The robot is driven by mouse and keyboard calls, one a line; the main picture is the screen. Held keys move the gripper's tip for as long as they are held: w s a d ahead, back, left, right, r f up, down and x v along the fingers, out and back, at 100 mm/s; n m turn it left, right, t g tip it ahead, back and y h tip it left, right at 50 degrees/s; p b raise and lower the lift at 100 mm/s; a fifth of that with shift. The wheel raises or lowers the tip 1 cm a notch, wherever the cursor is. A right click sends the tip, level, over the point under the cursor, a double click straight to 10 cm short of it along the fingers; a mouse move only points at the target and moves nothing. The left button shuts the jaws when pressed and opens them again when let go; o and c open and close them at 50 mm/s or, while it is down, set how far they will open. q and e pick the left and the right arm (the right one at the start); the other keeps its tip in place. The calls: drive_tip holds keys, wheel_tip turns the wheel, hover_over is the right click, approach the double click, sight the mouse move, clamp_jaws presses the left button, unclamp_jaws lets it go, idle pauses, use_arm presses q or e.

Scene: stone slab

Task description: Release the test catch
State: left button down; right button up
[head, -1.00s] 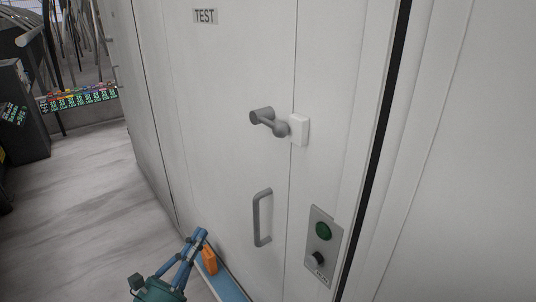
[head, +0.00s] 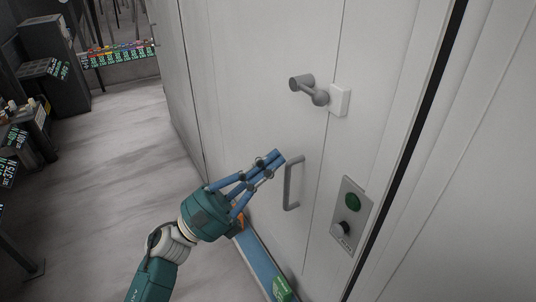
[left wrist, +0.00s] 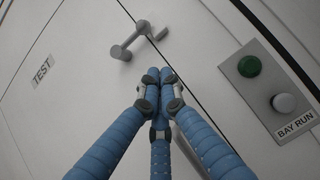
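The test catch (head: 309,89) is a grey lever with a rounded end on the white door (head: 250,60). Its rounded end lies against a white block (head: 341,100) across the door seam. In the left wrist view, the catch (left wrist: 136,40) shows just beyond my fingertips, and the TEST label (left wrist: 41,70) is at left. My left gripper (head: 273,158) has its blue fingers together at the tips, with nothing between them. It is below and left of the catch, beside the grey pull handle (head: 292,184), apart from the catch. My right gripper is out of view.
A blue ledge (head: 254,256) with an orange item and a green box (head: 283,289) lies below.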

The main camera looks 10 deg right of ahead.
use_arm(q)
drive_tip(key=d+r+p, duration=0.5)
drive_tip(key=d+r, duration=0.1)
drive_tip(key=r, duration=0.1)
drive_tip(key=shift+w+d+r, duration=0.15)
drive_tip(key=shift+w+r, duration=0.1)
drive_tip(key=shift+w, duration=0.05)
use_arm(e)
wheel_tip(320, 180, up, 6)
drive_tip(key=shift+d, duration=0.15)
use_arm(q)
drive_tip(key=shift+w, duration=0.1)
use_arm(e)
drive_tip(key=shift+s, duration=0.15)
